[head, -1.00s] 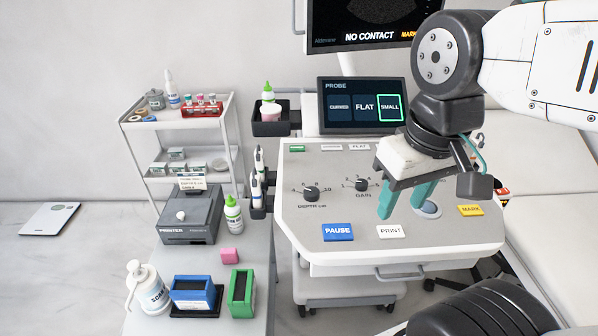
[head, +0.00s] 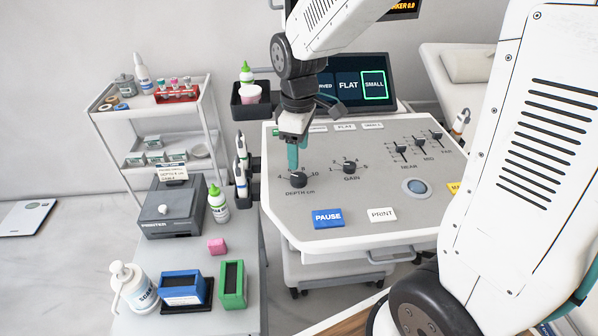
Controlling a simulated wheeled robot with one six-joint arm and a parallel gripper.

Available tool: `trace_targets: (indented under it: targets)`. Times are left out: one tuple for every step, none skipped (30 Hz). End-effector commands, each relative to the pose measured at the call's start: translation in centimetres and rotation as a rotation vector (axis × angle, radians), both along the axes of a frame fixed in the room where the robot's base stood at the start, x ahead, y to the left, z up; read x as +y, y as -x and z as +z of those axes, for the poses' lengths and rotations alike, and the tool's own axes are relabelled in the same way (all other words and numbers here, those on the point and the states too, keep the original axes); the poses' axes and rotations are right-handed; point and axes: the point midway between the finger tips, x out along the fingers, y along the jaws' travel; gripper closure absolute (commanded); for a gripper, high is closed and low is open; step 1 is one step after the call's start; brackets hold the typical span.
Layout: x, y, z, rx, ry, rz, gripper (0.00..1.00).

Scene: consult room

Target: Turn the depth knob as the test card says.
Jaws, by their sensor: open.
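The depth knob (head: 298,179) is a black knob on the grey console panel (head: 350,190), with a printed scale around it and "DEPTH cm" below. My gripper (head: 293,163) points down just above and behind the knob, its teal fingers seen edge-on. I cannot tell whether they touch the knob. The knob's pointer is too small to read. A test card (head: 172,174) stands on the printer at the left; its small print seems to name a probe, "DEPTH 8 cm" and a further line that I cannot read surely.
The gain knob (head: 349,167) sits right of the depth knob. A blue PAUSE key (head: 327,218) and white PRINT key (head: 382,214) lie in front. Probes (head: 241,160) and a gel bottle (head: 218,204) stand to the left. The probe screen (head: 359,84) is behind.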

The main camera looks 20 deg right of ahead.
Motion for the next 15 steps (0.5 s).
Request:
trace_targets:
  targets:
    - [0.0,-0.1,-0.5,0.003,0.0,0.004,0.41]
    - [0.0,-0.1,-0.9,0.003,0.0,0.005,0.41]
    - [0.0,-0.1,-1.4,0.004,0.0,0.005,0.41]
    - [0.0,-0.1,-1.9,0.004,0.0,0.004,0.41]
    - [0.0,0.0,-2.4,0.004,0.0,0.004,0.41]
    - [0.0,0.0,-3.0,0.004,0.0,0.003,0.41]
    - [-0.1,0.0,-3.6,0.006,0.0,0.003,0.41]
    - [-0.1,0.0,-4.1,0.006,0.0,0.003,0.41]
    - [-0.1,0.0,-4.7,0.004,0.0,0.002,0.41]
    - [-0.1,0.0,-5.2,0.004,0.0,0.002,0.41]
    - [-0.1,0.0,-5.6,0.004,0.0,0.002,0.41]
    - [-0.1,0.0,-6.1,0.004,0.0,0.002,0.41]
    - [-0.1,0.0,-6.4,0.003,0.0,0.001,0.41]
    - [-0.1,0.0,-6.7,0.003,0.0,0.001,0.41]
    - [-0.1,0.0,-7.0,0.004,0.0,0.001,0.41]
